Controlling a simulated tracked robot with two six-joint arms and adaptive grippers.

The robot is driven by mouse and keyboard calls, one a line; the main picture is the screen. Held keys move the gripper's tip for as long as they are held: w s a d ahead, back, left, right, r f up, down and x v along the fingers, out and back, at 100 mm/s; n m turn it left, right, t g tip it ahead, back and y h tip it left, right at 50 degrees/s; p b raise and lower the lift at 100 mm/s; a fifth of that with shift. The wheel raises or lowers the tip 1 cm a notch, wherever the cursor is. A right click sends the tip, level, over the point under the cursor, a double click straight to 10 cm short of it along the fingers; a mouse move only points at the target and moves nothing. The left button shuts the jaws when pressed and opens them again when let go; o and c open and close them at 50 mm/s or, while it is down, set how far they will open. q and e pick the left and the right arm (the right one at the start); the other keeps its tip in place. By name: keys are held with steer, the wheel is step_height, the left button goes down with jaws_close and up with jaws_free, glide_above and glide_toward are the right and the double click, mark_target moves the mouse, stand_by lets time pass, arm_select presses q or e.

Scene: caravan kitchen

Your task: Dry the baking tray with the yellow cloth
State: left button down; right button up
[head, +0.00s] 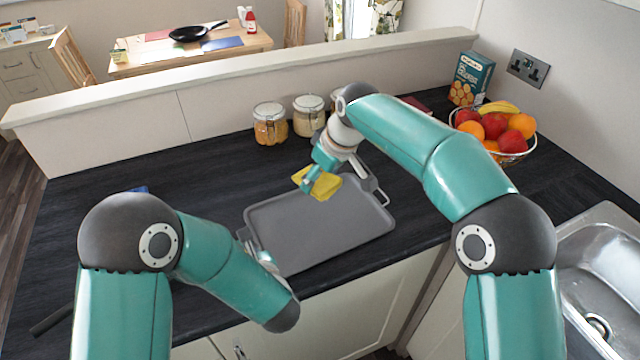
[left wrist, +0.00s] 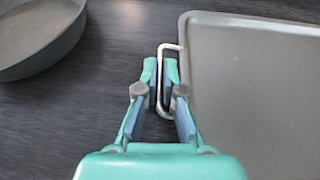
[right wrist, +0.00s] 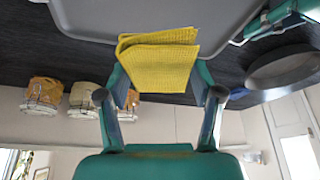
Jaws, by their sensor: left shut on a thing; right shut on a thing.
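The grey baking tray (head: 320,235) lies flat on the dark worktop, with a wire handle at each end. My left gripper (head: 262,256) is at its left end; in the left wrist view the fingers (left wrist: 161,88) are closed around the wire handle (left wrist: 166,48). The folded yellow cloth (head: 326,184) is in my right gripper (head: 313,182), over the tray's far edge. The right wrist view shows the cloth (right wrist: 158,62) pinched between the fingers. I cannot tell whether the cloth touches the tray (right wrist: 140,15).
Glass jars (head: 270,124) stand behind the tray by the low wall. A fruit basket (head: 512,142) and a box (head: 470,80) are at the back right, and the sink (head: 600,260) at the right. A round pan (left wrist: 35,40) sits left of the tray.

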steer(key=shift+r, duration=0.15)
arm_select(q)
steer(key=c, duration=1.2)
jaws_free()
